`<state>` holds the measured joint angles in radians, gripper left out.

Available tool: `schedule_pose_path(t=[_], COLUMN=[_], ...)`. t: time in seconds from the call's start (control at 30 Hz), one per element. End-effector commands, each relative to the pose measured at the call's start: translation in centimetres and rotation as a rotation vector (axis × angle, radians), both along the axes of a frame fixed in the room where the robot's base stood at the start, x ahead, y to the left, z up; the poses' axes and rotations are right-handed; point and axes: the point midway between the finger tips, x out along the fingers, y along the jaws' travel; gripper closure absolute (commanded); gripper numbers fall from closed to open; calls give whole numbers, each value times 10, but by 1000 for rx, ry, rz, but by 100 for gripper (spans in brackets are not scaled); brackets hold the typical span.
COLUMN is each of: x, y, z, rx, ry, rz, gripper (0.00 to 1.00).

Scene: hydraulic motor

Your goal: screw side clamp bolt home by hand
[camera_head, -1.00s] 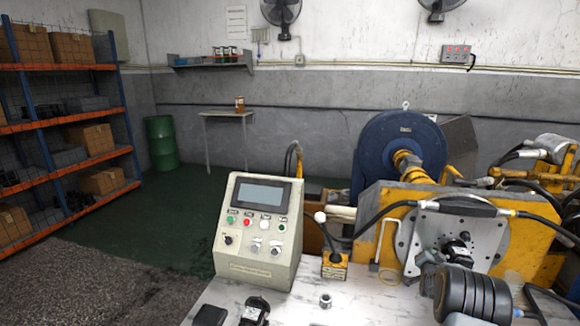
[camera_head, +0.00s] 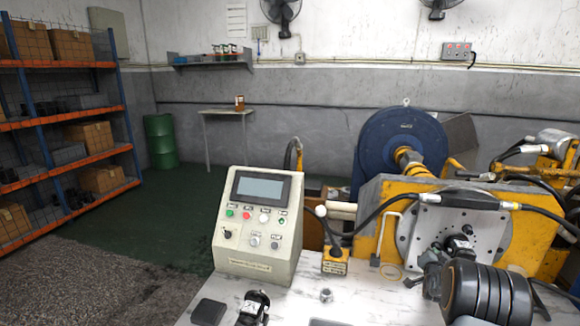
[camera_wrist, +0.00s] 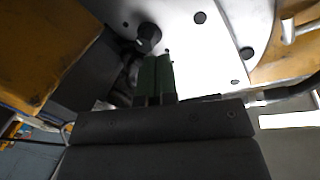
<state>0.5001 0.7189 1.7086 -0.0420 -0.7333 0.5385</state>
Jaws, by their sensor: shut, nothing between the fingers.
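A dark round bolt-like head (camera_wrist: 148,38) shows in the wrist view against the pale plate (camera_wrist: 190,50); I cannot tell for sure that it is the side clamp bolt. My gripper's green fingers (camera_wrist: 160,62) are shut together with nothing between them. Their tips are just below and right of the dark head in the picture; I cannot tell if they touch it. In the head view, my gripper (camera_head: 432,268) is near the plate (camera_head: 420,235) on the yellow stand, close to a black fitting (camera_head: 460,246). My arm partly hides this area.
The grey control box (camera_head: 262,225) stands left on the white table (camera_head: 365,305). A small metal nut-like part (camera_head: 326,295), a black block (camera_head: 209,312) and a black fitting (camera_head: 254,308) lie in front. Black hoses (camera_head: 385,208) cross before the yellow stand (camera_head: 370,215).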

Motion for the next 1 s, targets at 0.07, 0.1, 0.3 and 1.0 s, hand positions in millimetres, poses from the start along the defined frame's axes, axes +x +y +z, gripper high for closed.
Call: schedule_pose_path(t=[0.07, 0.1, 0.3, 1.0], x=[-8, -12, -20, -79], y=[2, 3, 5, 39], z=[-1, -1, 0, -83], rx=[0, 0, -1, 83], ry=[0, 0, 0, 593], rz=[-1, -1, 0, 72], gripper=[100, 100, 100, 100])
